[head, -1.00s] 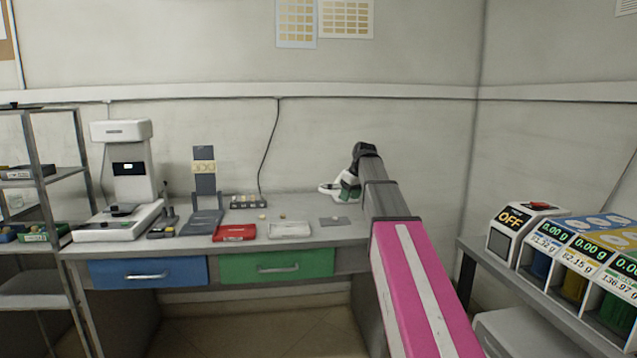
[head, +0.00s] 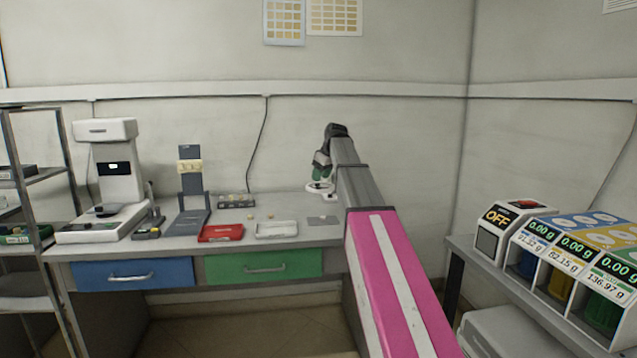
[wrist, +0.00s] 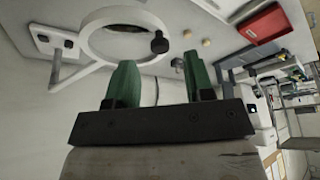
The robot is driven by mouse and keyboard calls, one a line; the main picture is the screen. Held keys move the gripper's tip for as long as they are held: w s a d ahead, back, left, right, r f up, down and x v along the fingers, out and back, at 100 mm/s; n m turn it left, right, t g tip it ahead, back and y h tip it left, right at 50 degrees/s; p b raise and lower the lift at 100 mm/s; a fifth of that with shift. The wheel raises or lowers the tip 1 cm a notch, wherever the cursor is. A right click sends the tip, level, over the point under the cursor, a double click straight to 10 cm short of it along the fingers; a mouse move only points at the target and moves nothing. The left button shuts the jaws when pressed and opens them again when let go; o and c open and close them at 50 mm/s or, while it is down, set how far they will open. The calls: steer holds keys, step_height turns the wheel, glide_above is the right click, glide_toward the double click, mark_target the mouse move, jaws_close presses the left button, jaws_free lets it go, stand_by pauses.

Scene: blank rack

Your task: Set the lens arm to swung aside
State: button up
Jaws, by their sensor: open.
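The lens arm shows in the wrist view as a white ring (wrist: 90,43) with a black knob (wrist: 159,42) on its rim, joined by a grey post to a small white plate. In the head view the white ring (head: 318,190) is at the back right of the bench, partly hidden by my gripper. My gripper (head: 321,174) is just above it there. In the wrist view the green fingers of my gripper (wrist: 156,66) are apart with nothing between them. The knob appears ahead of the gap; I cannot tell if a finger touches the ring.
The bench (head: 290,204) holds a red tray (head: 221,233), a white tray (head: 277,230) and a grey flat plate (head: 322,220). A white instrument (head: 120,170) stands at the left. Dispensers with readouts (head: 575,250) stand on a side table at the right.

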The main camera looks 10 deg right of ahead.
steer(key=shift+x, duration=1.55)
jaws_close()
steer(key=shift+w+a, duration=0.2)
steer(key=shift+a, duration=0.25)
steer(key=w+a+m+h, duration=0.2)
steer(key=w+a+m, duration=0.3)
steer(key=w+a, duration=0.6)
steer(key=w+a+m+t+h, duration=0.1)
steer(key=w+a+m+h, duration=0.1)
steer(key=w+a+m, duration=0.4)
steer(key=shift+w+a, duration=2.65)
steer(key=shift+w, duration=2.05)
